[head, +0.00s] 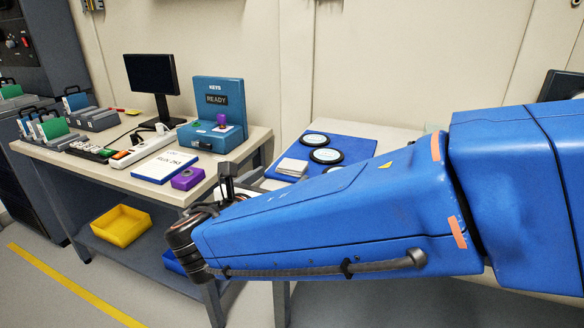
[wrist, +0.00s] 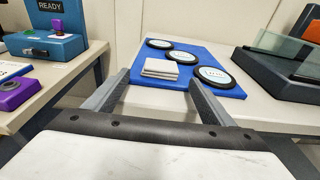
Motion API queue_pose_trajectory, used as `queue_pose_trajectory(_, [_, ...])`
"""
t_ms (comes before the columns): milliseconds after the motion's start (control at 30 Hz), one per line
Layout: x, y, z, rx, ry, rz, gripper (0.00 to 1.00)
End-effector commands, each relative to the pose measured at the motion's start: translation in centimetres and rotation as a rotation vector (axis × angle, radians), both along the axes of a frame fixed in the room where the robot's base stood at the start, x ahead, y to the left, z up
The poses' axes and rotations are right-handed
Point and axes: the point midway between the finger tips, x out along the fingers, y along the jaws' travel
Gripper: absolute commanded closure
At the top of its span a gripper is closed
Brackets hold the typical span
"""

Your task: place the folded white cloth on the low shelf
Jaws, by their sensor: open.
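The folded white cloth (head: 292,167) appears as a small flat pale stack on a blue mat (head: 345,147). In the wrist view the cloth (wrist: 160,69) lies ahead, near the mat's front left part. My gripper (wrist: 158,82) is open, with its two fingers apart and nothing between them. The cloth shows beyond and between the fingertips. In the head view my gripper (head: 228,182) is at the gap between the two benches, partly hidden by my arm. The low shelf (head: 150,260) is under the left bench; my arm hides its right part.
A yellow bin (head: 121,225) and a partly hidden blue bin (head: 172,263) stand on the shelf. Round discs (wrist: 213,76) lie on the mat around the cloth. The left bench carries a blue key box (head: 210,135), a purple block (head: 187,179) and a monitor (head: 152,75).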

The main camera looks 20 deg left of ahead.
Motion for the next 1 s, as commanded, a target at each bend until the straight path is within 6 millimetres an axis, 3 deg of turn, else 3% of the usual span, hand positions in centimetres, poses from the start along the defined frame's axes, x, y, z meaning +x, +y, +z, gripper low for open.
queue_pose_trajectory(267, [1.3, -0.1, 0.0, 0.0, 0.0, 0.0, 0.23])
queue_pose_trajectory(600, [5.3, -0.4, -0.2, 0.0, 0.0, -0.001, 0.23])
queue_pose_trajectory(867, [5.6, -0.4, -0.3, 0.0, 0.0, 0.001, 0.23])
queue_pose_trajectory(1000, [5.6, -0.4, -0.3, 0.0, 0.0, 0.001, 0.57])
